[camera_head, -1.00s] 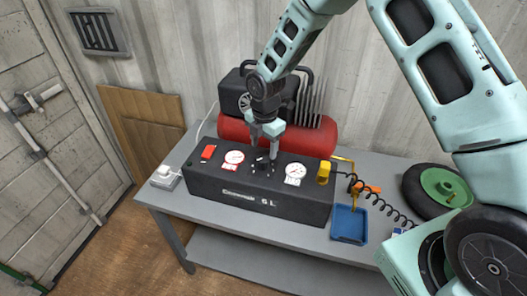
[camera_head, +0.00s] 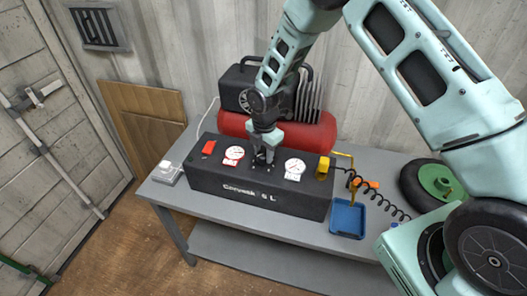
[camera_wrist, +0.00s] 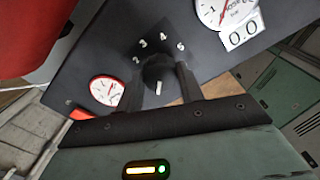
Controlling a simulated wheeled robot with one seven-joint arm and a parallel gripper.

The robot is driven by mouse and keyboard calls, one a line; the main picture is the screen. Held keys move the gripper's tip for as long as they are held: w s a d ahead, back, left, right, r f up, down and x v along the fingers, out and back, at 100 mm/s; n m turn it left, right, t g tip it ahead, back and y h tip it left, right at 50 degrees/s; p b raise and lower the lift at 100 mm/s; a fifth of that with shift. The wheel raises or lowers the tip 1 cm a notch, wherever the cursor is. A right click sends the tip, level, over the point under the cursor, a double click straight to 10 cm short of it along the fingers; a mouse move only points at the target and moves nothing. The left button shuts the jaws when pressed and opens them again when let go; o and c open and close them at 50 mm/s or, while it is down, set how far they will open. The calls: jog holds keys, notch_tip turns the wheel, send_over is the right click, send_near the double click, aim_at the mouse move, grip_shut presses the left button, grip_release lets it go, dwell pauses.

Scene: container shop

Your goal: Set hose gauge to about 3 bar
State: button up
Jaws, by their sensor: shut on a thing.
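The black box (camera_head: 212,180) with gauges stands on the grey bench. My gripper (camera_head: 264,155) is shut on its black knob, and in the wrist view (camera_wrist: 160,84) a finger lies on each side of the knob (camera_wrist: 157,70). White numbers 2 to 5 arc above the knob. A white mark shows on the knob's lower side. The right white gauge (camera_head: 295,166) also shows in the wrist view (camera_wrist: 218,12), partly cut off, with a readout of 0.0. The left gauge (camera_head: 234,152) has a red rim. The fingers mostly hide the knob in the head view.
A red tank and black compressor (camera_head: 238,88) stand behind the box. A red switch (camera_head: 208,147) and yellow fitting (camera_head: 323,165) sit on it. A coiled hose (camera_head: 385,203), blue tray (camera_head: 347,219) and wheel (camera_head: 435,183) lie to the right.

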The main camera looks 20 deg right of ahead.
jog(key=shift+m+b, duration=0.3)
jog(key=shift+f+m+b, duration=0.15)
jog(key=shift+m+b, duration=0.6)
jog(key=shift+m, duration=0.15)
jog(key=m+b, duration=0.3)
jog(key=m, duration=0.1)
jog(key=m+b, duration=0.2)
jog(key=m, duration=0.3)
jog(key=shift+a, duration=0.1)
jog(key=m+b, duration=0.1)
jog(key=m, duration=0.2)
jog(key=shift+m, duration=0.3)
jog(key=m+b, duration=0.1)
jog(key=m, duration=0.4)
jog(key=shift+h+b, duration=0.3)
jog(key=shift+b, duration=0.1)
jog(key=m, duration=0.6)
jog(key=shift+r+m, duration=0.2)
jog(key=shift+m, duration=0.2)
